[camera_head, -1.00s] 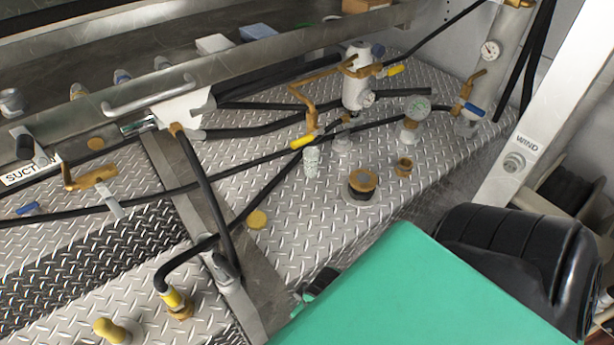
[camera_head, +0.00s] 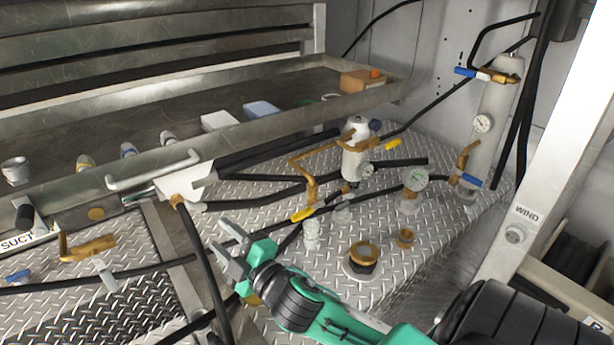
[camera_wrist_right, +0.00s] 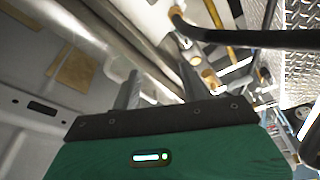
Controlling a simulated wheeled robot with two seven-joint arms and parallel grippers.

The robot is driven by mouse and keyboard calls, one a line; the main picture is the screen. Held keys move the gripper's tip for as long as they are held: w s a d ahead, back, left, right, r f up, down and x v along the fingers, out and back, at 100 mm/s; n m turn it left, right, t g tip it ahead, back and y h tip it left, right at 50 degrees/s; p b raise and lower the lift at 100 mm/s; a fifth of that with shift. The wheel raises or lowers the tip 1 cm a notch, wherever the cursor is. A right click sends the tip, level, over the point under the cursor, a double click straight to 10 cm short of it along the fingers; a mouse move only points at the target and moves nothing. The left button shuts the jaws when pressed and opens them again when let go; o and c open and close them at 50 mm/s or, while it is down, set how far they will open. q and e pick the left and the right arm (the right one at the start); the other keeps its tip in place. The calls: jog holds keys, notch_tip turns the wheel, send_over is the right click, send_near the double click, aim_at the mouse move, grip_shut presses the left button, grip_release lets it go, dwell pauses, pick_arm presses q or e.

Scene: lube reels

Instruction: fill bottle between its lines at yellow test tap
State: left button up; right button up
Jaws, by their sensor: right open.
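My right gripper (camera_head: 228,246) is open and points left, above the deck in front of the hose and the plate edge. Nothing shows between its fingers in the head view; its fingers also show in the right wrist view (camera_wrist_right: 160,88). A tap with a yellow handle (camera_head: 302,214) hangs on a brass pipe below a white cylinder (camera_head: 354,160). A pale, ribbed, bottle-like piece (camera_head: 312,236) stands below that handle, right of my gripper and apart from it. Its lines and any filling are too small to tell. My left gripper is not in view.
Black hoses (camera_head: 200,265) cross the deck near my gripper. A second yellow handle (camera_head: 392,144) is farther back.

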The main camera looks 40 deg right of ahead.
jog(key=a+r+n+y, duration=0.6)
jog(key=r+n+y, duration=0.4)
jog(key=n+y, duration=0.3)
jog(key=n+g+h, duration=1.5)
jog(key=n+g, duration=0.2)
jog(key=n, duration=0.9)
send_near(300, 213)
jog(key=f+p, duration=0.1)
jog(key=f, duration=0.1)
jog(key=w+f+p, duration=0.1)
jog(key=f, duration=0.2)
jog(key=f+p, duration=0.1)
jog(key=f, duration=0.2)
jog(key=shift+w+f, duration=0.25)
